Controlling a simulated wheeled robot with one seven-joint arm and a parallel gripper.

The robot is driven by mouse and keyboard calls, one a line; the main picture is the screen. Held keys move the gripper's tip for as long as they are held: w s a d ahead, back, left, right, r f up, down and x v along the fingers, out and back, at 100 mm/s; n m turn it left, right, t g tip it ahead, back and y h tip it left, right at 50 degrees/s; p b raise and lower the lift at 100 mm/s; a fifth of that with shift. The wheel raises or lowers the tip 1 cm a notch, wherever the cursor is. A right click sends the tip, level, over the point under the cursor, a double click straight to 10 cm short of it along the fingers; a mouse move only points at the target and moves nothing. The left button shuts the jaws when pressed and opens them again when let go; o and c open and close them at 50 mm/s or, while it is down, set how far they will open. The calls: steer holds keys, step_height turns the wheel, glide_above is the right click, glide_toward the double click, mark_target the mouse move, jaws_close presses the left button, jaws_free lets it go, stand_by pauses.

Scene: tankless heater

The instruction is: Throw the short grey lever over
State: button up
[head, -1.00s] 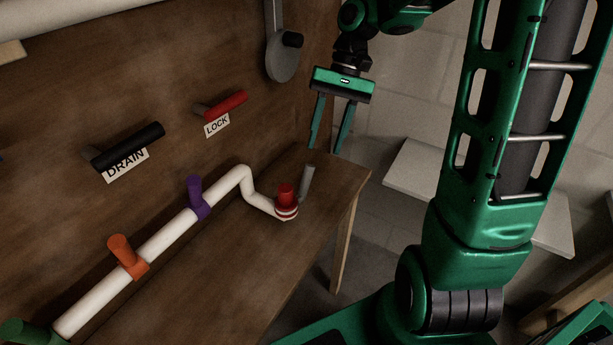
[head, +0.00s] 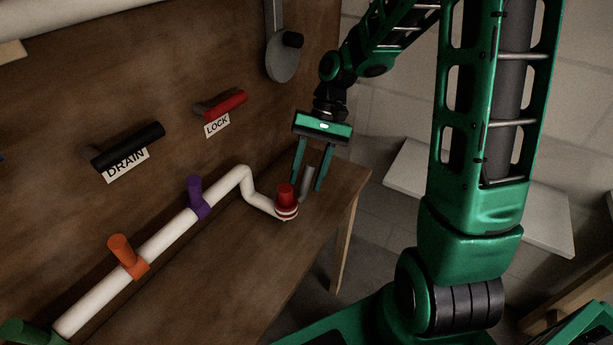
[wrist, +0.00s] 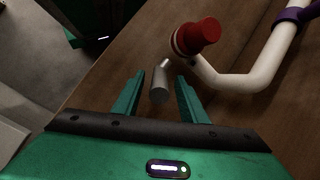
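The short grey lever (head: 307,181) stands tilted up from the wooden bench beside the red-capped pipe end. In the wrist view the grey lever (wrist: 160,83) shows its round end between my two fingers. My gripper (head: 308,184) is open, pointing down over the lever, with one finger on each side of it. In the wrist view my gripper (wrist: 158,80) shows gaps between the lever and both fingers. The lever's lower end is partly hidden in the head view by the red cap.
The red cap (head: 286,195) on the white pipe (head: 172,238) is just left of the lever. Purple (head: 197,197) and orange (head: 124,250) handles sit along the pipe. The black DRAIN handle (head: 130,145) and red LOCK handle (head: 224,104) stick out from the wooden panel.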

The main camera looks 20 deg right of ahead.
steer(key=shift+s+a+f, duration=0.1)
steer(key=shift+f, duration=0.2)
jaws_close()
